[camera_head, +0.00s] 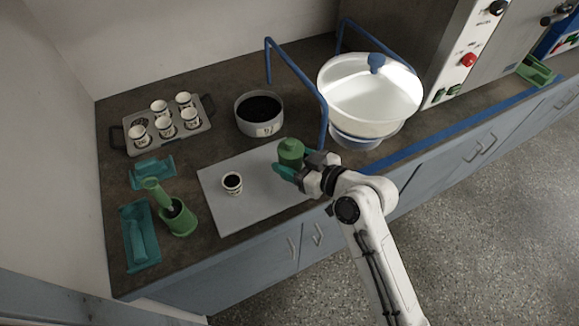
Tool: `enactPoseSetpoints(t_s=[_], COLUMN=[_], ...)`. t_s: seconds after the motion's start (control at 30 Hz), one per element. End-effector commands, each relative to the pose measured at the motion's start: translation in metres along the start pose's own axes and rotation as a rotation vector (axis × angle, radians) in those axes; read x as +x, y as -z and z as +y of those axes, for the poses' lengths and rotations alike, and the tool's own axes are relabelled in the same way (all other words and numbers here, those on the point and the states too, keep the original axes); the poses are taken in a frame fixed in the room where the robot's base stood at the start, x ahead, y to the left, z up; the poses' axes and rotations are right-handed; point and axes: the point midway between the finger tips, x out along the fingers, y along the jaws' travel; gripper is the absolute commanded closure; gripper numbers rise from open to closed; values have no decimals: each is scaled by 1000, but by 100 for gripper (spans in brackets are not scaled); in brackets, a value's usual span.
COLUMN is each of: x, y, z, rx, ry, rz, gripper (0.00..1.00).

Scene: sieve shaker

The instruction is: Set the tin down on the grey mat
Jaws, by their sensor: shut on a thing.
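The green tin (291,152) is a short cylinder with a small knob on top. My gripper (290,166) is shut on it from the right side. The tin is upright over the right part of the grey mat (216,188). I cannot tell whether its base touches the mat, because the fingers hide its lower part. A small white cup (232,184) with dark contents stands on the mat, left of the tin.
A round pot (260,114) of dark material stands behind the mat. A large white sieve bowl (369,95) sits right, beside blue rails (322,110). A tray (152,143) with several cups is back left. Green (179,218) and teal (139,237) items lie left. The mat's front is clear.

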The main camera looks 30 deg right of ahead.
Motion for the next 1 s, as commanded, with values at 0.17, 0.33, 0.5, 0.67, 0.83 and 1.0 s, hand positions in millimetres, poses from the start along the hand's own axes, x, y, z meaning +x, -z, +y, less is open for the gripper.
enactPoseSetpoints(t_s=[0.17,0.33,0.5,0.67,0.83,1.0], x=[9,16,18,18,19,19], y=[-6,-30,-35,-35,-38,-38], z=[0,0,0,0,0,0], rx=[0,2,-1,-1,-1,-1], ry=[0,0,-1,-1,-1,-1], rz=[0,-3,1,1,0,0], gripper=[76,76,76,76,36,20])
